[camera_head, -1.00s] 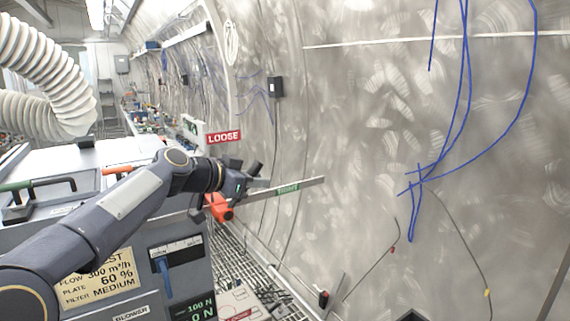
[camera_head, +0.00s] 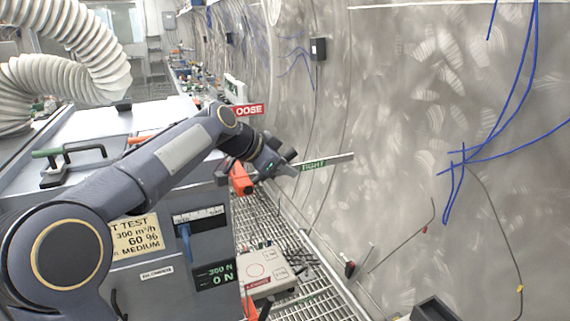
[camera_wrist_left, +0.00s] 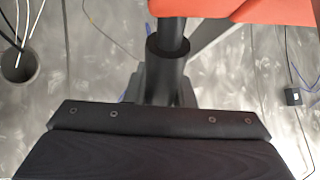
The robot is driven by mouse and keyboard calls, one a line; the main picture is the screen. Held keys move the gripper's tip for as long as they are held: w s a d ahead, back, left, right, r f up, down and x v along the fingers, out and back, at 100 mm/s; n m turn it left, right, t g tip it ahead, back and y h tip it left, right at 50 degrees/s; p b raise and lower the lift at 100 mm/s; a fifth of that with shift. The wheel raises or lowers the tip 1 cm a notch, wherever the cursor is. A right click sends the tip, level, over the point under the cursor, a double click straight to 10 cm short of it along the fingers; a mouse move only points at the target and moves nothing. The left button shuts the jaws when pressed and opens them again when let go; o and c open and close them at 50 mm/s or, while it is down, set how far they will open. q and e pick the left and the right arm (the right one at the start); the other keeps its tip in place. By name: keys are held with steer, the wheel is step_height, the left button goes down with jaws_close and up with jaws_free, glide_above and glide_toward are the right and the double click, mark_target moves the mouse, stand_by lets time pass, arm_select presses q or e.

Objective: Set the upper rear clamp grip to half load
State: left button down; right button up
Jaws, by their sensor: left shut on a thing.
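My left gripper (camera_head: 282,163) is shut on the dark clamp grip at an orange clamp (camera_head: 240,179) on the side of the grey box (camera_head: 205,250). In the left wrist view the black grip (camera_wrist_left: 168,62) shows between my gripper and the orange clamp body (camera_wrist_left: 240,10); the fingertips' contact is mostly hidden. A metal bar with a green TIGHT label (camera_head: 313,165) runs right of the gripper. A red LOOSE sign (camera_head: 247,110) stands behind it. A dark display (camera_head: 215,275) shows green figures, seemingly 300 N over 0 N. My right gripper is not in view.
A ribbed white hose (camera_head: 75,75) and a black-framed green handle (camera_head: 65,155) are at left. A pale control box (camera_head: 265,270) sits low over the floor grating (camera_head: 320,285). The curved metal wall with blue cables (camera_head: 490,130) fills the right.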

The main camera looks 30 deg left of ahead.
arm_select(q)
steer(key=shift+f, duration=0.1)
steer(key=c, duration=1.2)
jaws_free()
steer(key=shift+d, duration=0.1)
steer(key=shift+c, duration=0.2)
steer(key=shift+r, duration=0.25)
steer(key=shift+s+a+r, duration=0.15)
steer(key=shift+s+a, duration=0.05)
steer(key=shift+a, duration=0.1)
steer(key=b+v, duration=0.1)
steer(key=v, duration=0.5)
steer(key=shift+s+r, duration=0.2)
steer(key=shift+s, duration=0.25)
steer(key=shift+f, duration=0.1)
